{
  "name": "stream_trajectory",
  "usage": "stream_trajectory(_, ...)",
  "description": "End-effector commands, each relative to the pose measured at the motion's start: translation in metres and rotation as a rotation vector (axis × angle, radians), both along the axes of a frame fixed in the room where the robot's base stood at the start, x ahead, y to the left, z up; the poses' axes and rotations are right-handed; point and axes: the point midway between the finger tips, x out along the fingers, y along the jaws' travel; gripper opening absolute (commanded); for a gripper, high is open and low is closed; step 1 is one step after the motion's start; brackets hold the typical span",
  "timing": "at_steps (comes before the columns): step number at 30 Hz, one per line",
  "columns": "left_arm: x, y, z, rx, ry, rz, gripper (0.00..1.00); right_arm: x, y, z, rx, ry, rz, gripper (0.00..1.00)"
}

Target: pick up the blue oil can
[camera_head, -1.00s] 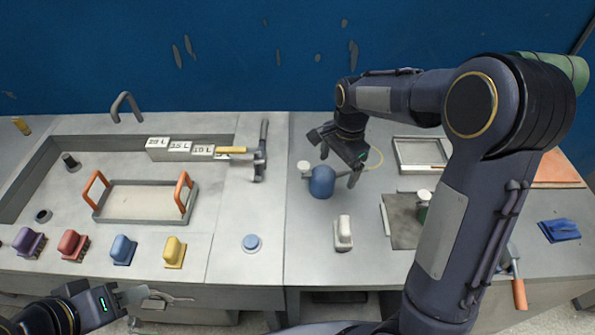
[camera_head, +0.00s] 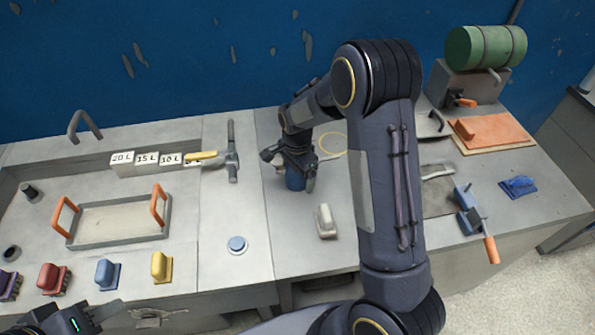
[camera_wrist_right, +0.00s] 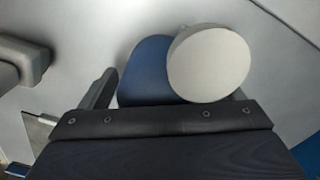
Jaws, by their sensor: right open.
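The blue oil can (camera_head: 295,182) stands on the grey bench, right of its middle seam. My right gripper (camera_head: 291,171) is directly over it from above and hides much of its upper part. In the right wrist view the can's blue body (camera_wrist_right: 144,72) and its round pale cap (camera_wrist_right: 208,63) lie between the two open fingers of the right gripper (camera_wrist_right: 170,92). I cannot tell whether either finger touches the can. My left gripper (camera_head: 104,312) is low at the lower left, away from the can, and partly cut off by the frame edge.
A pale block-shaped tool (camera_head: 326,221) stands just in front of the can. A blue round button (camera_head: 237,245) is left of it. A green drum (camera_head: 486,47) and orange float (camera_head: 492,131) are far right.

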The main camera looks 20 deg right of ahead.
Motion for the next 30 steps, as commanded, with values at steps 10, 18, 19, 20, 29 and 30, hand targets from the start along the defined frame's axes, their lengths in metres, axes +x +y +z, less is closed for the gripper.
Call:
stream_trajectory(10,0.0,0.0,0.0,0.0,0.0,0.0,0.36,0.0,0.0,0.0,0.0,0.0,0.0,0.63)
stream_trajectory(18,0.0,0.0,0.0,0.0,0.0,0.0,0.36,0.0,0.0,0.001,0.0,-0.002,0.0,0.29)
stream_trajectory(19,0.0,0.0,0.0,0.0,0.0,0.0,0.36,0.0,0.0,0.001,0.0,-0.002,0.0,0.29)
stream_trajectory(20,0.0,0.0,0.0,0.0,0.0,0.0,0.36,0.0,0.0,0.001,0.0,-0.002,0.0,0.29)
stream_trajectory(29,0.0,0.0,-0.001,0.0,0.0,0.0,0.36,0.001,0.0,0.007,0.0,-0.004,0.001,0.29)
stream_trajectory(30,0.0,0.0,-0.001,0.0,0.0,0.0,0.36,0.001,0.0,0.01,0.0,-0.005,0.0,0.29)
